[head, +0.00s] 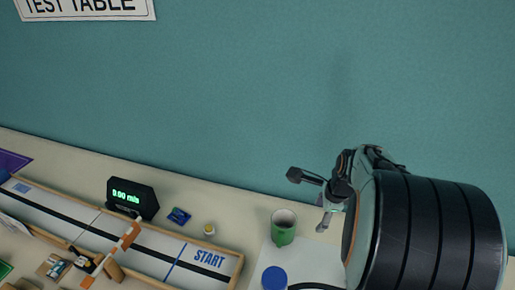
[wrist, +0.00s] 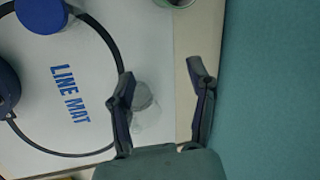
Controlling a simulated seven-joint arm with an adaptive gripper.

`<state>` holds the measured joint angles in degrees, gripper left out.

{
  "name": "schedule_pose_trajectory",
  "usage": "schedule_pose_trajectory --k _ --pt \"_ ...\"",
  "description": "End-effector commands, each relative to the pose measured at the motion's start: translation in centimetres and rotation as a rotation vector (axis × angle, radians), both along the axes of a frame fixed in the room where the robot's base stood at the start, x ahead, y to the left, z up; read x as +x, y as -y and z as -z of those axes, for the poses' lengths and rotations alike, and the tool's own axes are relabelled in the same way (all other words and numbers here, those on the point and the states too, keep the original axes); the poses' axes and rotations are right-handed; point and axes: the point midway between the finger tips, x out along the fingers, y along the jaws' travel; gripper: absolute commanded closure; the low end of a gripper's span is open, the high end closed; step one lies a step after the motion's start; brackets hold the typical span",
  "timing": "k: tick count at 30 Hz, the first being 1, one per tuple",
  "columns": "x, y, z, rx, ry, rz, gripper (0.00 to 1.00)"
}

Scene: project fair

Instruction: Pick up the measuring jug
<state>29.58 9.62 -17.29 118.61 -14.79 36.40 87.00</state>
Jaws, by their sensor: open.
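A small clear, pale vessel (wrist: 147,101), which looks like the measuring jug, shows in the wrist view on the edge of the white line mat (wrist: 60,135). It is faint against the mat, and the left finger and gripper body partly cover it. In the head view I cannot make it out clearly. My gripper (wrist: 160,74) is open and empty, its fingers spread above the mat's edge, with the vessel showing between them, nearer the left finger. In the head view my gripper (head: 310,198) is at the right, in front of the teal wall.
A green mug (head: 283,228) stands left of my gripper. A blue round object (head: 274,278) sits on the mat. Further left are a small yellow-topped item (head: 209,229), a blue card (head: 179,215), a black display (head: 132,197) and a START track (head: 160,246). The wall is close behind.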

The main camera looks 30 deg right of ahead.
Motion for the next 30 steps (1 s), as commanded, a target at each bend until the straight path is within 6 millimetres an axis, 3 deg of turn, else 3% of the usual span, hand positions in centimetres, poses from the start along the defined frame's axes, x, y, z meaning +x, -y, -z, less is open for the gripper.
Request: schedule_pose_trajectory --k 1,3,6,9,14,24,30 --pt "-2.3 4.2 2.6 0.018 -0.048 0.143 0.46" --pt "-6.2 8.3 5.8 0.042 -0.117 0.282 0.46" --pt "-12.1 11.3 9.7 0.094 -0.209 0.434 0.46" --pt "-15.7 11.8 11.9 0.142 -0.259 0.517 0.46" --pt "-17.1 12.0 13.0 0.155 -0.264 0.554 0.46" --pt "-17.1 11.9 18.0 0.156 -0.267 0.550 0.46" --pt "-17.0 12.0 19.0 0.153 -0.263 0.549 0.46"
